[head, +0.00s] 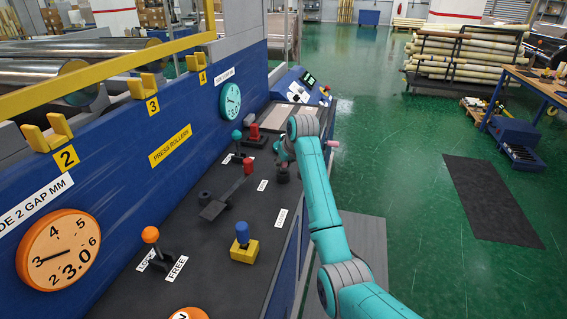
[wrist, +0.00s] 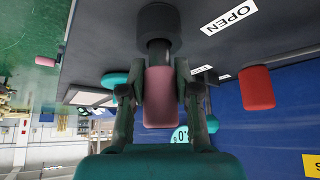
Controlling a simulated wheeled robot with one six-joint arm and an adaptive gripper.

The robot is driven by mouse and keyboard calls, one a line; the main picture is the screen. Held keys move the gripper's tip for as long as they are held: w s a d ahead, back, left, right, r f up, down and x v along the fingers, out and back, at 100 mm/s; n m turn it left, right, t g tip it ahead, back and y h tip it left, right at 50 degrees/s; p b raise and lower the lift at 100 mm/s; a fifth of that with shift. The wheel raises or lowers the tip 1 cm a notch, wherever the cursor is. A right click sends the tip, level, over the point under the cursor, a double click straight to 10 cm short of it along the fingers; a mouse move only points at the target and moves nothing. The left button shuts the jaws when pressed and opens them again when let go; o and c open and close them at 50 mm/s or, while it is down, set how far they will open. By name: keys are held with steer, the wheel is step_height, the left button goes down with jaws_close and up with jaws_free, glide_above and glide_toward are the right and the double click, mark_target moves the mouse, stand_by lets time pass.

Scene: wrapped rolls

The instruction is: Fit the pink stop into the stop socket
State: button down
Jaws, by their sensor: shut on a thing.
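My gripper (wrist: 156,100) is shut on the pink stop (wrist: 160,108), with one finger on each side of it. A dark stem (wrist: 158,50) extends from the stop to a wider black round socket (wrist: 158,20) on the panel. The stem meets the socket's mouth in this view; I cannot tell how deep it sits. In the head view my gripper (head: 284,150) is just above the black socket (head: 283,176) near the panel's right edge. The held stop is largely hidden there by my arm.
A red-handled lever (head: 248,166) on a dark arm stands left of the socket. Another pink piece (head: 333,145) shows beyond my arm.

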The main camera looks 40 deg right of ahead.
steer(key=shift+f, duration=0.4)
steer(key=c, duration=0.8)
jaws_free()
steer(key=shift+o, duration=0.2)
steer(key=v, duration=1.2)
steer(key=shift+s, duration=0.1)
